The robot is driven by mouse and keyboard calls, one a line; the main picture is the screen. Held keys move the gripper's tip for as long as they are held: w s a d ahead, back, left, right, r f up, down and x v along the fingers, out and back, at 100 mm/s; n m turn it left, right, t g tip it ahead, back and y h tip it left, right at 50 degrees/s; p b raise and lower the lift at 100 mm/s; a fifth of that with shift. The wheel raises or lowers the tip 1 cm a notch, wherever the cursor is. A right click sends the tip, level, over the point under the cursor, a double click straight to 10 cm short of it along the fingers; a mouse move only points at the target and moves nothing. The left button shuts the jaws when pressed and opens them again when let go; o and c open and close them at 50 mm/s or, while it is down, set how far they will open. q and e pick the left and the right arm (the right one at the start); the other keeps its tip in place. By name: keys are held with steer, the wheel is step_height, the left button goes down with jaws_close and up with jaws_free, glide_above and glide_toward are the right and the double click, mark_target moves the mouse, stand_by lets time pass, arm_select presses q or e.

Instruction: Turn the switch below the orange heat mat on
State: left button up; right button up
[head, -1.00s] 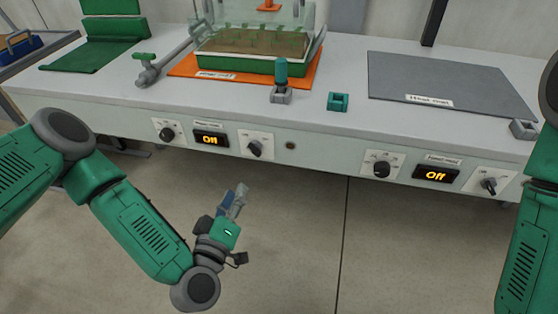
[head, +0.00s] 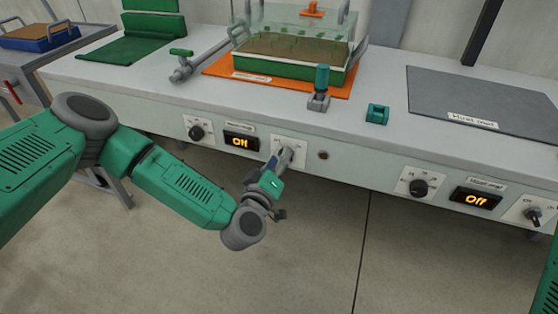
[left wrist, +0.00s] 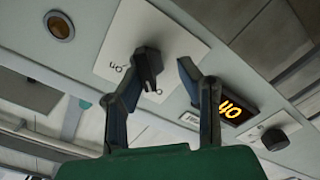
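The orange heat mat (head: 222,72) lies on the bench with a tray under a clear cover on it. On the panel below it is a white switch plate; in the left wrist view the plate (left wrist: 178,45) carries a dark switch knob (left wrist: 149,64). The display (head: 241,142) beside it reads "Off". My left gripper (head: 284,158) is at this plate and hides most of the knob in the head view. In the left wrist view its fingers (left wrist: 163,70) are apart, with the knob close to the left finger; contact cannot be told. My right gripper is not in view.
A round dial (head: 196,133) sits left of the display. Farther right are another dial (head: 418,187), a second "Off" display (head: 475,198) and another switch (head: 534,215) below a grey mat (head: 480,98). A valve pipe (head: 205,62) and a green-handled fitting (head: 320,90) stand on the bench.

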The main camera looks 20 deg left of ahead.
arm_select(q)
steer(key=shift+d+r, duration=0.1)
steer(key=shift+d, duration=0.3)
steer(key=shift+c, duration=0.4)
steer(key=shift+d, duration=0.35)
jaws_close()
steer(key=shift+m+p, duration=5.05)
steer(key=shift+m, duration=4.05)
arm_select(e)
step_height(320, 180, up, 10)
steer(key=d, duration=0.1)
